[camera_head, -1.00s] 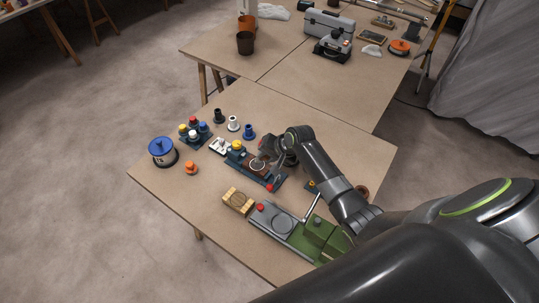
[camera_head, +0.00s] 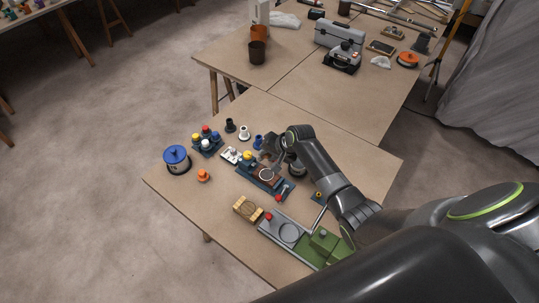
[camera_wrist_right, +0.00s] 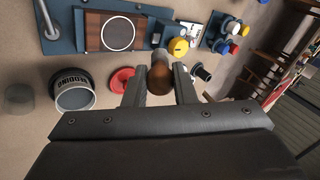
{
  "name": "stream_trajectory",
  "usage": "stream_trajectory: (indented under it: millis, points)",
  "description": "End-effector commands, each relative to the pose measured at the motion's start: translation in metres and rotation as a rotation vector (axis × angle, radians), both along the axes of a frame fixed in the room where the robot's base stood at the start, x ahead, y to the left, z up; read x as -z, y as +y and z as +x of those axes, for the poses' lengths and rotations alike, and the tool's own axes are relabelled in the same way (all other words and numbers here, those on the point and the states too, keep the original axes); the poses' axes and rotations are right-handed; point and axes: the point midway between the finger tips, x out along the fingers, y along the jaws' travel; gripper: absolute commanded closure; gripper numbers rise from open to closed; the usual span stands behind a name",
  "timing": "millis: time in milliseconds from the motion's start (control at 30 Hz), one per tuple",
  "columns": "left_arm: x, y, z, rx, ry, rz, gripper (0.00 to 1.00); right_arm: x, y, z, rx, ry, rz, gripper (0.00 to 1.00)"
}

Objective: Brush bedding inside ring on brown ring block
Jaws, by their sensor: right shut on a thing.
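The brown ring block (camera_head: 259,177) lies on a dark blue base on the near table, with a pale ring (camera_head: 267,174) on its top. In the right wrist view the block (camera_wrist_right: 93,31) and its ring (camera_wrist_right: 118,34) show at the top. My right gripper (camera_head: 270,157) is over the far edge of the block. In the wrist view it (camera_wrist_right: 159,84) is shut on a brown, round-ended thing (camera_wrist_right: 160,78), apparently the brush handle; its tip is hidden. An open tin (camera_wrist_right: 75,94) with a partly readable label stands beside the base. My left gripper is out of view.
A red lid (camera_wrist_right: 122,79) lies by the tin. The table's left corner is clear.

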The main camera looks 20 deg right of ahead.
Motion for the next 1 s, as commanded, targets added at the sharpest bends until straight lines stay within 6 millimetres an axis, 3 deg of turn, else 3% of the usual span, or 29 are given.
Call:
stream_trajectory:
  millis: [233,1000]
  points:
    - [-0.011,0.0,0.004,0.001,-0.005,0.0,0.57,-0.02,0.001,0.009,-0.001,-0.001,0.0,0.99]
    - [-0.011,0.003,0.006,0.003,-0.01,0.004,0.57,-0.021,0.0,0.01,-0.002,-0.001,0.0,0.99]
